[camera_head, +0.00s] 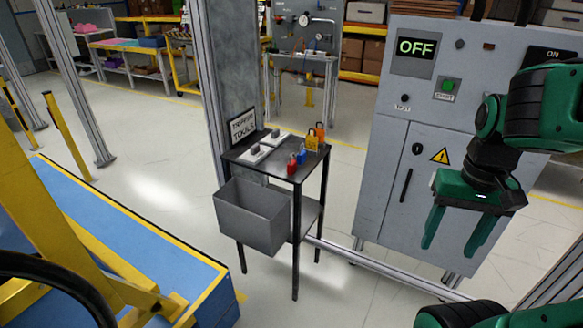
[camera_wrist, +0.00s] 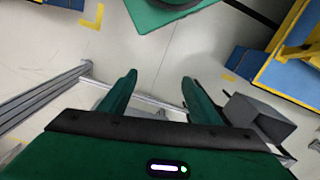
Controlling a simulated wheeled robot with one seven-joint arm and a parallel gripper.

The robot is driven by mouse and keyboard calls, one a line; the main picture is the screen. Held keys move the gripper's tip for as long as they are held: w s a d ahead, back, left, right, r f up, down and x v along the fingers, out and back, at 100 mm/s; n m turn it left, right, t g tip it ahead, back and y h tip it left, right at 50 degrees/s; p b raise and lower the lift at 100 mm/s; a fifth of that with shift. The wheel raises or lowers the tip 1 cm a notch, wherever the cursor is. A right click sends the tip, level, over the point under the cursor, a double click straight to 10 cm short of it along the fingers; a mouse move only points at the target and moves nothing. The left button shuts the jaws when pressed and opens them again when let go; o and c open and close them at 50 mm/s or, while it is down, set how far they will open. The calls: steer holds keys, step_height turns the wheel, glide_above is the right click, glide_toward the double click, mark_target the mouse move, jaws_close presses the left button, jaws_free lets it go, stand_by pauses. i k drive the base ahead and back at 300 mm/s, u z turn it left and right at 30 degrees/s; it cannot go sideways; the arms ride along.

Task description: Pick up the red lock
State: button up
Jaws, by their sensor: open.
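A small red lock (camera_head: 291,168) stands near the front edge of the black tool table (camera_head: 262,170). A blue lock (camera_head: 301,156) is beside it, with a yellow lock (camera_head: 312,143) and an orange lock (camera_head: 320,131) behind. My gripper (camera_head: 449,248) is to the right of the table, in front of the grey cabinet, with its green fingers pointing down, spread and empty. The locks do not show in the wrist view.
A grey bin (camera_head: 250,216) hangs on the table's front. A "TOOLS" sign (camera_head: 243,125) and pale items stand on the tabletop. The grey cabinet (camera_head: 365,190) with an OFF display is right of the table. A metal floor rail (camera_head: 385,272) runs between them. A blue platform (camera_head: 130,245) is at left.

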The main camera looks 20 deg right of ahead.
mark_target(292, 166)
steer(key=z, duration=2.1)
steer(key=k, duration=0.55)
steer(key=u, duration=1.85)
steer(key=i, duration=1)
